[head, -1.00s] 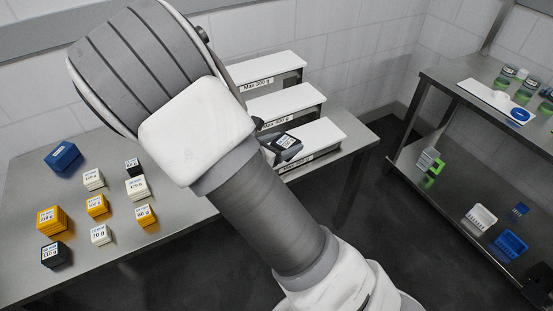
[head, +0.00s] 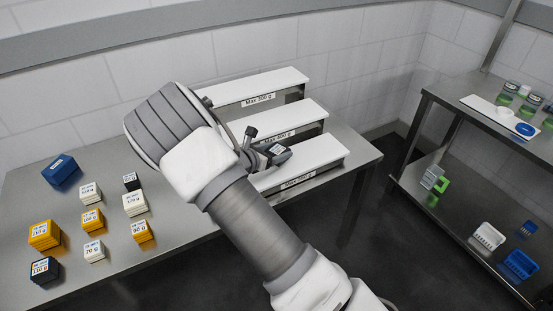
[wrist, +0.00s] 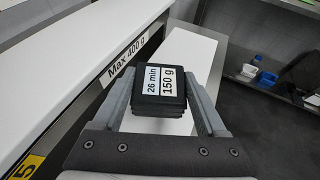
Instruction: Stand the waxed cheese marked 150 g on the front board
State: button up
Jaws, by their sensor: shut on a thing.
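The black waxed cheese (wrist: 165,88) marked 26 min and 150 g is held between the fingers of my gripper (wrist: 163,80) in the wrist view. In the head view the cheese (head: 277,152) and my gripper (head: 262,146) are over the left part of the white front board (head: 318,156). In the wrist view the front board (wrist: 195,55) lies below and behind the cheese. The cheese's label faces the wrist camera. Its underside is hidden, so I cannot tell whether it touches the board. My arm hides the front board's left end in the head view.
The middle board (head: 305,117), marked Max 400 g, stands higher behind the front one, with the back board (head: 265,84) higher still. Several cheeses, such as an orange one (head: 44,235), and a blue block (head: 62,170) stand on the table's left. A shelf (head: 460,210) stands right.

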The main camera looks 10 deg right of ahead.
jog(key=shift+f, duration=1.4)
jog(key=shift+f+b, duration=0.15)
jog(key=shift+b, duration=0.2)
jog(key=o, duration=1.4)
